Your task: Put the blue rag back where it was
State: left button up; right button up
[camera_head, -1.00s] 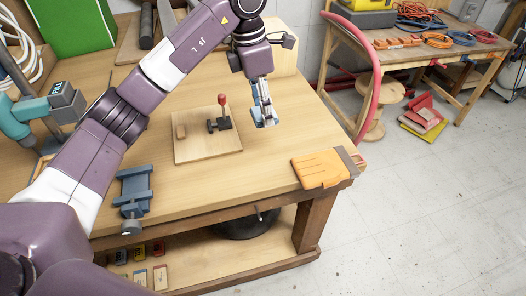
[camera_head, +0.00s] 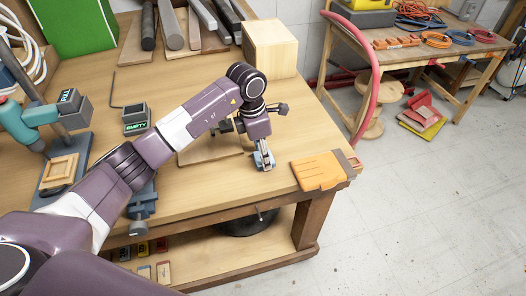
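My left gripper (camera_head: 264,160) is low over the wooden workbench (camera_head: 215,195), near its right front part, pointing down. It is left of an orange folded glove or cloth (camera_head: 318,172). Its fingers look grey-blue and small, and I cannot tell whether they are open or shut, or whether any blue cloth is between them. No blue rag can be made out for certain. My arm hides part of the bench, including most of a wooden board (camera_head: 210,153) and its clamp. My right gripper is not in view.
A wooden block (camera_head: 270,48) and several metal bars (camera_head: 172,25) are at the back. A teal drill press (camera_head: 40,115) stands left, a box marked EMPTY (camera_head: 136,118) behind my arm, and a blue vise (camera_head: 143,205) at the front edge. A red hose (camera_head: 375,80) hangs right.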

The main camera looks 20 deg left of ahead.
aim_at(258, 158)
pick_arm(q)
jog(key=shift+f, duration=0.15)
jog(key=o, duration=1.1)
jog(key=shift+r, duration=0.35)
notch_tip(258, 158, up, 12)
jog(key=s+a+b, duration=0.1)
jog(key=b, duration=0.2)
jog(key=shift+a+f+b, duration=0.2)
jog(key=shift+a+b, duration=0.05)
jog(key=shift+b, duration=0.15)
